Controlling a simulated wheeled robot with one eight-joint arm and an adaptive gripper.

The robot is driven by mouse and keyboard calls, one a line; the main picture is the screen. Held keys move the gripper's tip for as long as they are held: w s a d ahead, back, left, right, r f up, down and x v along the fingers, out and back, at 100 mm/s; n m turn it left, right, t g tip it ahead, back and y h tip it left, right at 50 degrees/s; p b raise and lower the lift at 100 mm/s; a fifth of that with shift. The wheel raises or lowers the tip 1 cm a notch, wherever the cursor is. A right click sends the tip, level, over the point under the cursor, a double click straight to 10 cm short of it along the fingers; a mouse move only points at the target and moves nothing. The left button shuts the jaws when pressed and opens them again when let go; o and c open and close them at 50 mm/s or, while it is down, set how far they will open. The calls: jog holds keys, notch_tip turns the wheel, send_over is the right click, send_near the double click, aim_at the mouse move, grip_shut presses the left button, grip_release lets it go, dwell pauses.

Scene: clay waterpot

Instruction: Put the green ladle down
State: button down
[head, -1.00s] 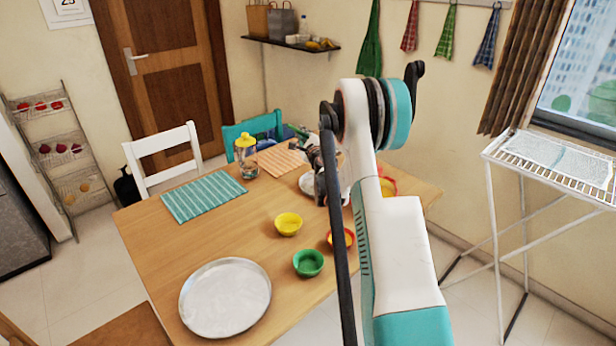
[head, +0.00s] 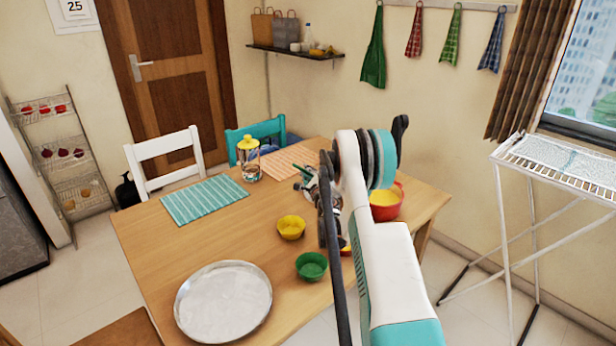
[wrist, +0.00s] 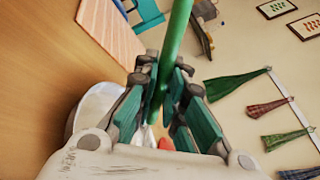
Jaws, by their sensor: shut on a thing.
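My gripper (wrist: 160,95) is shut on the green ladle (wrist: 177,40), whose handle runs up between the fingers in the wrist view. In the head view my gripper (head: 308,183) is over the far part of the wooden table (head: 190,250), near the orange striped mat (head: 285,163). A short green piece of the ladle (head: 301,170) shows there. The rest of the ladle is hidden by my arm, and I cannot tell whether it touches the table. In the wrist view a white rounded dish (wrist: 88,112) lies left of the fingers.
A yellow-lidded jar (head: 249,160) and teal mat (head: 204,200) stand left. A yellow bowl (head: 291,229), green bowl (head: 311,267) and metal plate (head: 215,305) are nearer. A red pot (head: 388,211) is right of my arm. The left-middle tabletop is clear.

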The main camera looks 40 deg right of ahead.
jog(key=shift+f, duration=0.1)
jog(key=c, duration=1.7)
grip_release()
